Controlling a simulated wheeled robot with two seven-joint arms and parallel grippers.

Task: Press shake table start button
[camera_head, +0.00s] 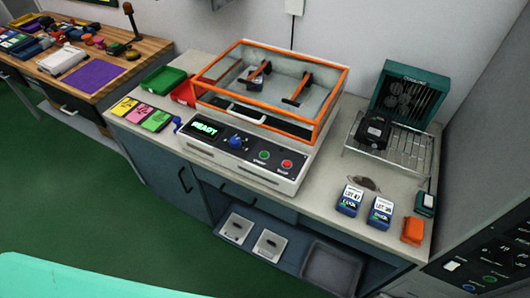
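The shake table (244,152) stands on the grey counter in the head view. Its front panel has a display (203,129) reading READY, a blue knob (236,142), a green button (263,155) and a red button (287,164). The small label under the green button looks like START, and the one under the red button like STOP. An orange-framed clear enclosure (338,92) sits on top, with orange-and-black clamps and a small dark device inside. Neither of my grippers shows in the head view.
A green bin (163,81) and red bin (184,92) stand left of the shake table, near coloured cards (140,113). Two lot-labelled blue boxes (365,207) stand front right. The floor ahead is clear.

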